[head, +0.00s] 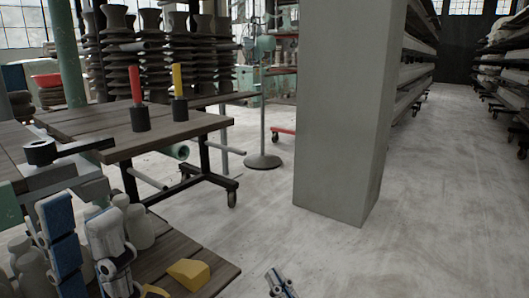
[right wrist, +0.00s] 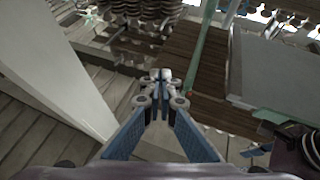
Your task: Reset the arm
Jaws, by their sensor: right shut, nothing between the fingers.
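My left gripper (head: 97,284) points down at the lower left of the head view, in front of pale bottles. Its two fingers stand apart, with a gap between them; I see nothing held. My right gripper (head: 280,284) shows only in part at the bottom edge of the head view, out over the floor. In the right wrist view my right gripper (right wrist: 160,76) has its fingertips together, with nothing between them.
A low wooden surface at lower left bears pale bottles (head: 28,262) and a yellow wedge (head: 188,273). A table (head: 90,119) holds red (head: 136,84) and yellow (head: 177,80) upright pieces in dark bases. A grey pillar (head: 345,110) stands centre-right. Floor (head: 440,210) is clear at right.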

